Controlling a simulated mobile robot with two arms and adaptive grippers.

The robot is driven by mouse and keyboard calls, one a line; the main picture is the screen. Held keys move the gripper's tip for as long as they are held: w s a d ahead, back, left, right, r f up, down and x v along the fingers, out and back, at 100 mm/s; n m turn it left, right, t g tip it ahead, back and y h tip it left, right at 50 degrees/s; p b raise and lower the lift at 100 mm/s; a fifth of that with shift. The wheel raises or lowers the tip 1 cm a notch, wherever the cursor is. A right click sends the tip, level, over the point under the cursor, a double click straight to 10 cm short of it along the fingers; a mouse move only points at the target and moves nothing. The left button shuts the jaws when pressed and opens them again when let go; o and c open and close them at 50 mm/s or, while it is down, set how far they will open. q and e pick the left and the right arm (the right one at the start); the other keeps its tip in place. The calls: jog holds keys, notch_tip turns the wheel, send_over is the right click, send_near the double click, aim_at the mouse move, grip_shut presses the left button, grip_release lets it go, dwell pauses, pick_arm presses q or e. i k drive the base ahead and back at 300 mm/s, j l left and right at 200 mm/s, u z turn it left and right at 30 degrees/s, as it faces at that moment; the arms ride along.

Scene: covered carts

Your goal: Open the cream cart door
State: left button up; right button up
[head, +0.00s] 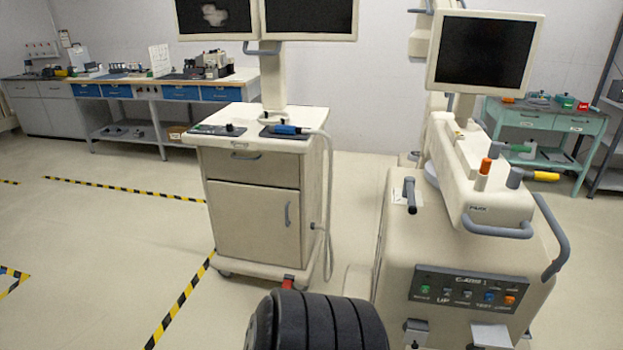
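The cream cart (201,215) stands upright near the middle of the head view, on the floor. Its door (243,225) is the large lower front panel and looks closed, flush with the front. A grey vertical handle (288,214) sits near the door's right edge. Above the door is a closed drawer (245,170) with a horizontal grey handle. Neither of my grippers shows in the head view, so nothing of mine is seen touching the door or its handle.
A hose (329,200) hangs along the cart's right side. A larger cream machine (385,258) with a screen and control panel stands close on the right. Yellow-black tape (180,302) marks the floor. Open floor (90,255) lies left of the cart; workbenches line the back wall.

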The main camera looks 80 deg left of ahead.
aim_at(253, 223)
jog(key=u, duration=3.2)
